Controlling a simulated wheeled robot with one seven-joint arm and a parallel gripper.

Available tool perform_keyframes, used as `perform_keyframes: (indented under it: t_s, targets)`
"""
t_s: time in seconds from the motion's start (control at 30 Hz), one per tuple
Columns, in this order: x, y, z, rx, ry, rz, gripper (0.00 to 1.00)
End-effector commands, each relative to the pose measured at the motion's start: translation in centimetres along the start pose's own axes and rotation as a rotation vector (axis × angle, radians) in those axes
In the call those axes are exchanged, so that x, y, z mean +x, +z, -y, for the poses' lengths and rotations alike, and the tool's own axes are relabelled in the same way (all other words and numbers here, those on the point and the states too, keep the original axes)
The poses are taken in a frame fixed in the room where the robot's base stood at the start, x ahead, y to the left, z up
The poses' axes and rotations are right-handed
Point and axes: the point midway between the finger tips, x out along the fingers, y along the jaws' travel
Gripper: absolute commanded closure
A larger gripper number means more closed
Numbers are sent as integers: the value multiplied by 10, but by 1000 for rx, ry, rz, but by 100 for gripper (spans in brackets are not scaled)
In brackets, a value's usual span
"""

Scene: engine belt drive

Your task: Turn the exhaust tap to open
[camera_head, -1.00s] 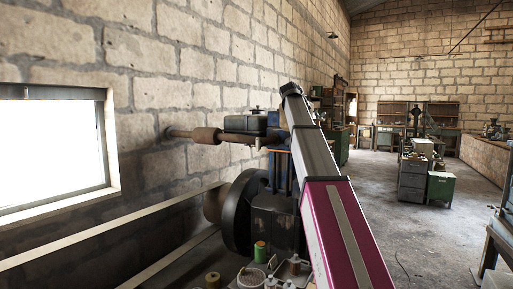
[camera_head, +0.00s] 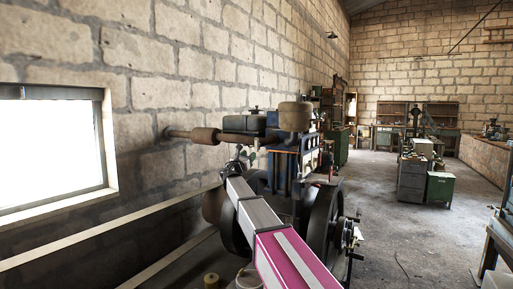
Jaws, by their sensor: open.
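The engine (camera_head: 287,165) stands by the block wall with a brownish exhaust pipe (camera_head: 205,135) running left from it into the wall.
A large dark flywheel (camera_head: 325,222) stands at the engine's right side. A pale belt (camera_head: 110,228) runs left below the window (camera_head: 50,150). A green cabinet (camera_head: 439,188) stands further back right.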

Motion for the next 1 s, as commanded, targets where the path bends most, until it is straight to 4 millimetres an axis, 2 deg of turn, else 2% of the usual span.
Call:
perform_keyframes:
  t_s: [0.1,0.27,0.47,0.8,1.0]
  targets:
    - [-8,-4,-9,-64,27,21,53]
    - [-1,-3,-10,-72,29,25,53]
    - [23,-3,-12,-70,28,24,53]
    - [83,-1,-13,-68,26,24,53]
    - [99,-1,-13,-68,28,23,53]
